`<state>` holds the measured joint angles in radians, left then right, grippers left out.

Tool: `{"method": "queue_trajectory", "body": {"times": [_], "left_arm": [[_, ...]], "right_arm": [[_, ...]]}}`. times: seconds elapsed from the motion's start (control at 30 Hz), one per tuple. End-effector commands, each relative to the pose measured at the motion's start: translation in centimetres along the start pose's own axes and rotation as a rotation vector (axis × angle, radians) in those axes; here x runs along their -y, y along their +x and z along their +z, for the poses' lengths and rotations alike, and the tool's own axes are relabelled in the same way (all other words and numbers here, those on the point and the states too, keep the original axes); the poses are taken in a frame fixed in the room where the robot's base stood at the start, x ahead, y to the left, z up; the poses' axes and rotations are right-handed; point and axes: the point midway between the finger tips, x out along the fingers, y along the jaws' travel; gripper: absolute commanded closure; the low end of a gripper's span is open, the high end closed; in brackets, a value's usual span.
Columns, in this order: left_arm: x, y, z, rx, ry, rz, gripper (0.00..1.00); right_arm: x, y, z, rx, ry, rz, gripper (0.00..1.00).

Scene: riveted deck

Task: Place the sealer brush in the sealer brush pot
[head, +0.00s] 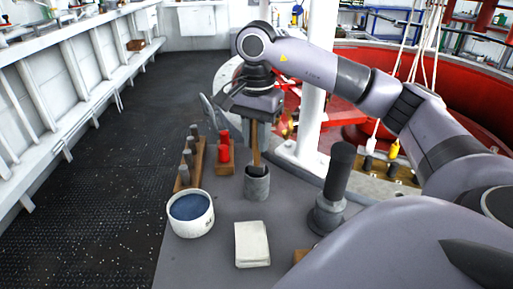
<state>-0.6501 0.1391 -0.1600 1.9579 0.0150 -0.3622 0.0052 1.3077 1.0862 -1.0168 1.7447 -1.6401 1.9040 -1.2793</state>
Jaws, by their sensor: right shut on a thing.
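The sealer brush (256,146) has a flat wooden handle and hangs upright, its lower end at the mouth of a grey cylindrical pot (257,187), which looks like the sealer brush pot. The pot's rim hides the brush's tip, so I cannot tell how deep it reaches or whether it touches. My right gripper (254,115) is above the pot, shut on the top of the brush handle. My left gripper is not in view.
A white tub with blue contents (168,222) stands front left of the pot. A folded pale cloth (252,245) lies in front. A dark cylinder on a round base (328,218) stands right. Wooden racks with grey pegs (187,165) and red pieces (224,150) stand left.

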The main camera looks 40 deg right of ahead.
Motion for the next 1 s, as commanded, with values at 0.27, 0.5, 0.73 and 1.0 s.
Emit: {"method": "queue_trajectory", "body": {"times": [0.27, 0.5, 0.73, 1.0], "left_arm": [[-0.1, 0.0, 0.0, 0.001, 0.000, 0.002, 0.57], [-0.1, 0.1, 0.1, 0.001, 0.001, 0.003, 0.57], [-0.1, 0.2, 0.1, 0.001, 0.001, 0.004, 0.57], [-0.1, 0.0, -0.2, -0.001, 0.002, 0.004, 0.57]], "right_arm": [[0.0, 2.5, 0.0, -0.001, 0.000, 0.001, 1.00], [0.0, 2.7, 0.0, 0.000, 0.000, 0.001, 1.00], [0.0, 2.8, 0.0, 0.000, 0.000, 0.001, 0.50], [0.0, 2.4, 0.0, 0.000, 0.000, 0.001, 0.50]]}}
